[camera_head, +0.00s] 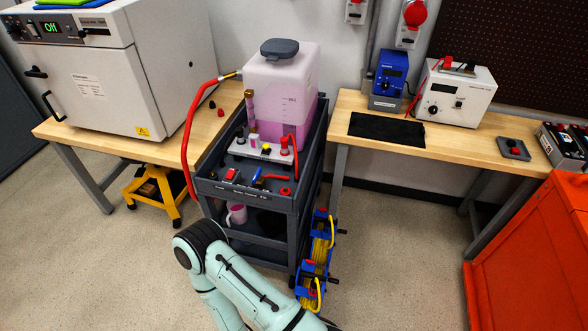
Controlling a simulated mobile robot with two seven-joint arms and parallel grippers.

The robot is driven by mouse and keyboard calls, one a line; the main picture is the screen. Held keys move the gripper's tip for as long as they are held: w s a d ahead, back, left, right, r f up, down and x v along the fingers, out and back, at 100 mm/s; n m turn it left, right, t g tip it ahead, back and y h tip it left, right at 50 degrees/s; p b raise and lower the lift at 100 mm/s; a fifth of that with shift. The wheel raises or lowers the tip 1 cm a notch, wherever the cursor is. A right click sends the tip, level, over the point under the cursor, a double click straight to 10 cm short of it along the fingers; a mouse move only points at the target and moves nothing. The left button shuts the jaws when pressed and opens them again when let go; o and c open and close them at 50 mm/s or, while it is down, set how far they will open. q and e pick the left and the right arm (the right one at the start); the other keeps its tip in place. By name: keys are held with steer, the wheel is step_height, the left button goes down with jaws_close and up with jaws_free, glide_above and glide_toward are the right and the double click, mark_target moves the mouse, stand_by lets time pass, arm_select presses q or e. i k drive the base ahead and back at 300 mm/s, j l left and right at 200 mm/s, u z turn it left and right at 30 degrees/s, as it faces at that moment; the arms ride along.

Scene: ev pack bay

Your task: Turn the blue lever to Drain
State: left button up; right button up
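A small blue lever (257,174) stands tilted on the top front of the dark grey cart (211,188). A red hose piece (275,178) lies just right of it and a red part (232,173) is to its left. A label strip (244,191) runs along the cart's front edge below the lever. Its lettering is too small to read surely, so I cannot tell which position the lever points to. One of my pale green arms is bent in front of the cart at the bottom, apart from the lever. Neither gripper shows.
A translucent tank (280,90) of pink liquid stands on the cart, with a red hose (188,135) hanging at its left. Blue-and-yellow reels (315,262) stand on the floor right of the cart. Workbenches flank it. An orange cabinet (530,255) is at right.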

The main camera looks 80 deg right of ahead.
mark_target(256, 178)
steer(key=i+z, duration=0.1)
steer(key=z, duration=0.3)
steer(key=i+z, duration=0.15)
steer(key=z, duration=0.3)
steer(key=i+z, duration=0.15)
steer(key=z, duration=0.25)
steer(key=i+j+z, duration=0.1)
steer(key=z, duration=0.3)
